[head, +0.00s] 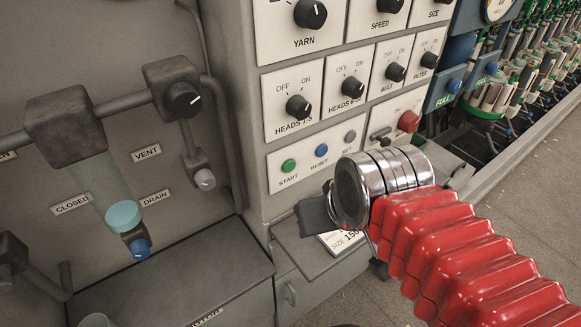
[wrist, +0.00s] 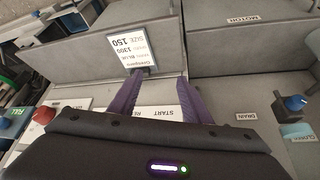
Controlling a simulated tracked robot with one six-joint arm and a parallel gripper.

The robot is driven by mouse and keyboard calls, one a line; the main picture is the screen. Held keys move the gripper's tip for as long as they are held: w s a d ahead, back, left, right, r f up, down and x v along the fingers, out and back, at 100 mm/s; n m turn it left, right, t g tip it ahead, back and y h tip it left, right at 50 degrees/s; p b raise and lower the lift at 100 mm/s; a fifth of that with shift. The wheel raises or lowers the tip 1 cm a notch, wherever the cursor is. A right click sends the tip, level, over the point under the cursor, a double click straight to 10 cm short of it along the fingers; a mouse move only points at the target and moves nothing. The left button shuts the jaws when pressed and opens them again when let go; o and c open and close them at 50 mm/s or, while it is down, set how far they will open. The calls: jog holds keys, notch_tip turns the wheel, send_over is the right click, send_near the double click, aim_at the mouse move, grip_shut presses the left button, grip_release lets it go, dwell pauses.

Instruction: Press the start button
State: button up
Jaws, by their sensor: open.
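The green START button (head: 289,165) sits on a white panel at the left of a row, with its label below it. The blue RESET button (head: 321,150) and a grey button (head: 350,136) are to its right. My gripper (head: 312,215) shows as a dark piece below the START panel, mostly hidden by my wrist. In the wrist view, its two purple fingers (wrist: 160,76) are apart with nothing held between them. The START label (wrist: 168,112) shows between the fingers there, but the button itself is hidden by the gripper body.
Knobs for HEADS 1-5 (head: 299,107) and HEADS 6-10 (head: 352,88) are above the buttons. A red button (head: 408,121) and a lever are to the right. A SIZE 150 card (wrist: 132,48) stands below the panel, close to the fingers. A blue drain valve (head: 140,248) is at the left.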

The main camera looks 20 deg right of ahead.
grip_shut()
dwell(0.3)
dwell(1.2)
